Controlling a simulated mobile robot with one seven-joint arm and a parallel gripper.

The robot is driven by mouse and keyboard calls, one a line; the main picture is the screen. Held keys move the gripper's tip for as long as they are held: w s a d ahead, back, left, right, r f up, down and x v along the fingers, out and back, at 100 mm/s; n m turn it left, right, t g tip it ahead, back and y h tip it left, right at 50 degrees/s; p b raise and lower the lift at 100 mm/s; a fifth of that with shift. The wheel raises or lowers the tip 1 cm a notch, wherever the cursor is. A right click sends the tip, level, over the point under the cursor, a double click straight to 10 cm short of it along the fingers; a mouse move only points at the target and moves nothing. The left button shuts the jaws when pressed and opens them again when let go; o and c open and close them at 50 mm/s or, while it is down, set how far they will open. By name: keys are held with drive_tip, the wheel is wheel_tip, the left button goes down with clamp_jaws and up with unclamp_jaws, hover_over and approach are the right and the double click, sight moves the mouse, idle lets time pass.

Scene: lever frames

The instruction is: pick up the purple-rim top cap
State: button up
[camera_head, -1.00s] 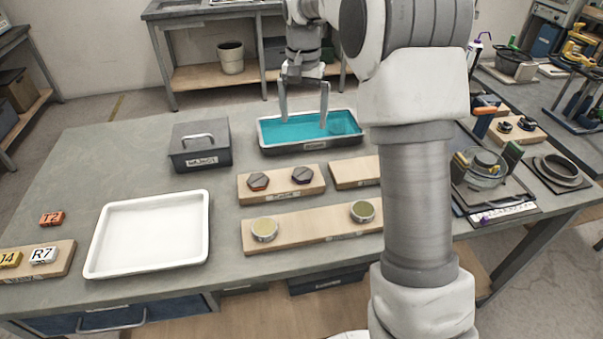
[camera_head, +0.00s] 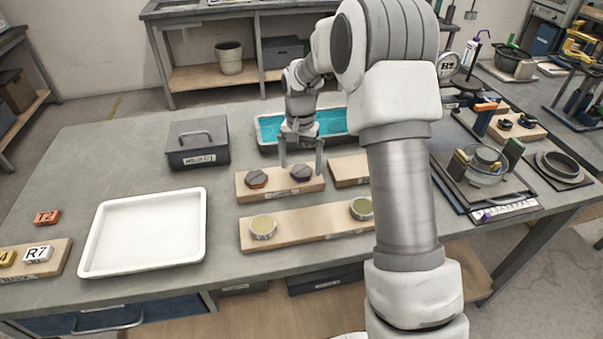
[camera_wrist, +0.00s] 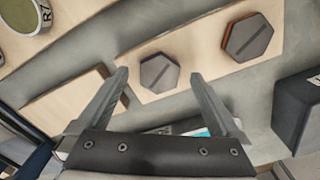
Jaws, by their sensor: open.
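The purple-rim top cap (camera_head: 302,174) is a dark grey hexagonal cap with a slot, on the right part of a small wooden board (camera_head: 272,191). In the wrist view the cap (camera_wrist: 159,72) lies between my fingertips, with a finger on each side; its rim colour barely shows there. My gripper (camera_head: 301,168) is open and empty, pointing down over this cap. I cannot tell how far above the board the fingertips are. A similar cap with an orange-red rim (camera_head: 257,179) sits to its left on the same board; it also shows in the wrist view (camera_wrist: 253,37).
A longer board (camera_head: 300,232) with two round caps lies in front. A white tray (camera_head: 143,262) is at left, a dark lidded box (camera_head: 197,158) behind it. The blue-filled tray (camera_head: 265,140) stands behind my gripper. Another board (camera_head: 347,170) is close at right.

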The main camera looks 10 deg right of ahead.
drive_tip(key=shift+f, duration=0.8)
clamp_jaws()
